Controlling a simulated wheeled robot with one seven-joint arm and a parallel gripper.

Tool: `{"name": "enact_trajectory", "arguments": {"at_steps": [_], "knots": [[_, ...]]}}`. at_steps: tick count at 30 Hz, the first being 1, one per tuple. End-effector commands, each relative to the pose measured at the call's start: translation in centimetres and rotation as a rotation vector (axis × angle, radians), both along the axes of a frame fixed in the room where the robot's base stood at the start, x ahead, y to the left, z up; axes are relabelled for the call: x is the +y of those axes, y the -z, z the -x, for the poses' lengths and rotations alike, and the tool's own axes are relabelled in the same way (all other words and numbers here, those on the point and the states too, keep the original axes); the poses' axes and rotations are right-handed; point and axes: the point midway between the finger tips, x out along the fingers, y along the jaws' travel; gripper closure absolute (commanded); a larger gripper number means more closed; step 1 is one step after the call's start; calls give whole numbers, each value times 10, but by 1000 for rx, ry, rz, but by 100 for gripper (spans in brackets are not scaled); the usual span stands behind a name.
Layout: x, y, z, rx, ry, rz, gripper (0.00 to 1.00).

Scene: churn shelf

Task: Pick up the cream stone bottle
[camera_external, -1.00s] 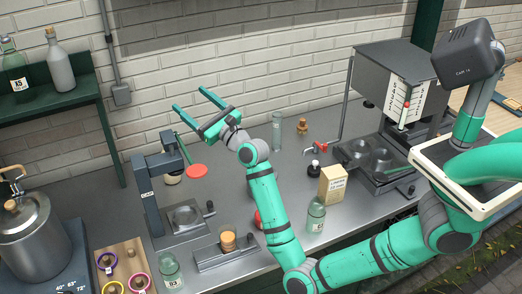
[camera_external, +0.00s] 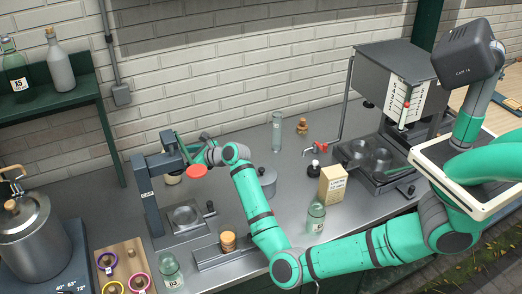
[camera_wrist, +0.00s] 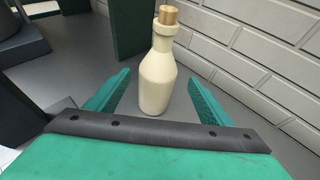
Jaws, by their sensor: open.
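The cream stone bottle (camera_wrist: 157,82), with a tan cork, stands upright on the grey counter in the wrist view. It stands ahead of and between the two green fingers of my gripper (camera_wrist: 158,77), which are open with visible space on both sides of it. In the external view, my gripper (camera_external: 191,146) is behind the capping stand. Only a small cream patch (camera_external: 172,179), perhaps the bottle's lower part, shows there; the stand and its red disc hide the rest.
The capping stand (camera_external: 147,196) with a red disc (camera_external: 197,171) is close to my gripper. The white brick wall (camera_wrist: 255,55) runs along the right in the wrist view. A lidded metal pot (camera_external: 267,182) stands right of my wrist. A grey bottle (camera_external: 61,72) stands on the shelf.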

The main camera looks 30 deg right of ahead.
Motion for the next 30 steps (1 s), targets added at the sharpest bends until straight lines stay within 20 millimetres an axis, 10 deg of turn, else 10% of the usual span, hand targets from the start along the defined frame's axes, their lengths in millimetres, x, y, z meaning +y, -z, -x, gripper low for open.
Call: {"name": "enact_trajectory", "arguments": {"at_steps": [25,30], "knots": [[34,26,-35,-2,1,0,26],[34,26,-35,-2,1,0,62]]}}
